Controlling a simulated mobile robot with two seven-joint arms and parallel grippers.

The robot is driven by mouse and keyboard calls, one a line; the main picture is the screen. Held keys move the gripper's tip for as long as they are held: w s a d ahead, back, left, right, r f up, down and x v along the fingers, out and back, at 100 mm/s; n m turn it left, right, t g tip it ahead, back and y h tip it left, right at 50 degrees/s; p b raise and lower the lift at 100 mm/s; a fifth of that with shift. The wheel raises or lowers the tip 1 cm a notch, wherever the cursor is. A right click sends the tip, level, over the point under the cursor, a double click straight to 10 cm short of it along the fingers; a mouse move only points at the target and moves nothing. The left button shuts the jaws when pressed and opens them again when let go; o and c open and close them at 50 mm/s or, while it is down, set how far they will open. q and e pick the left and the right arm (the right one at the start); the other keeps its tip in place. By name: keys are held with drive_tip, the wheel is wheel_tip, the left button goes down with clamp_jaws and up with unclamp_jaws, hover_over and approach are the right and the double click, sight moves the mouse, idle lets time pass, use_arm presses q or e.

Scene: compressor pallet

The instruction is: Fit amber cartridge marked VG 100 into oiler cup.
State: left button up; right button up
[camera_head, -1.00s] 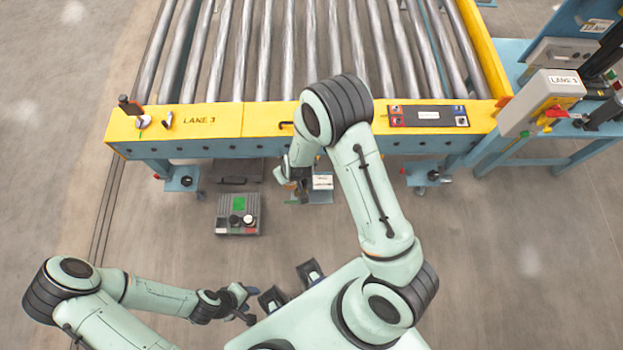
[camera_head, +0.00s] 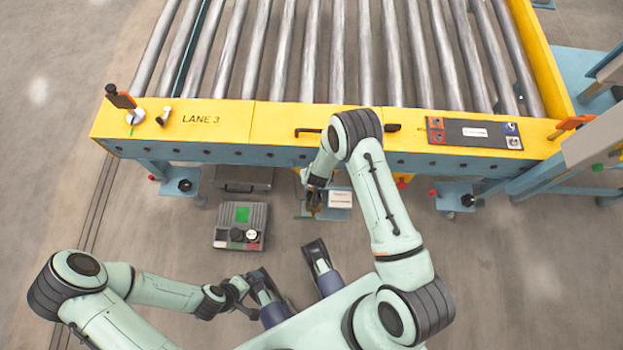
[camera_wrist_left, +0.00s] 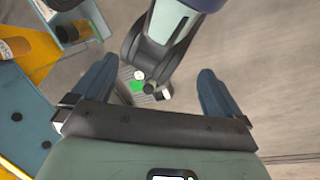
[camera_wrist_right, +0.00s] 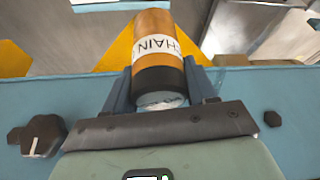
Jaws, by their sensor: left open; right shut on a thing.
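My right gripper (camera_wrist_right: 160,85) is shut on an amber cartridge (camera_wrist_right: 154,28) with a dark band at its near end. Its white label shows "CHAIN"; no VG 100 marking is legible on it. In the head view my right gripper (camera_head: 315,200) is low in front of the conveyor's edge, beside a small light-blue tray (camera_head: 342,213) with a white label. My left gripper (camera_wrist_left: 160,72) is open and empty; in the head view it (camera_head: 248,300) is near my base. Another labelled amber cylinder (camera_wrist_left: 15,47) shows in the left wrist view. I cannot make out the oiler cup.
The yellow conveyor rail (camera_head: 220,120) marked LANE 3 spans the front of the rollers. A grey box (camera_head: 240,226) with a green screen stands on the floor. A black knob (camera_wrist_right: 42,136) sits on the blue panel. Open floor (camera_head: 500,270) lies to the right.

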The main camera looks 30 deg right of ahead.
wheel_tip(320, 180, down, 17)
drive_tip(key=b, duration=0.4)
drive_tip(key=shift+s+r+b, duration=0.1)
drive_tip(key=shift+r+b, duration=0.1)
drive_tip(key=shift+b, duration=0.1)
drive_tip(key=shift+f, duration=0.15)
use_arm(q)
drive_tip(key=w+a+f+t+y, duration=0.1)
drive_tip(key=w+a+f+t, duration=0.1)
drive_tip(key=w+f, duration=0.3)
drive_tip(key=shift+w+a+f+n+t, duration=0.35)
drive_tip(key=shift+w+a, duration=0.5)
drive_tip(key=shift+w, duration=0.4)
drive_tip(key=shift+f, duration=0.1)
use_arm(e)
drive_tip(key=o, duration=1.2)
use_arm(q)
drive_tip(key=shift+w+a+f, duration=0.1)
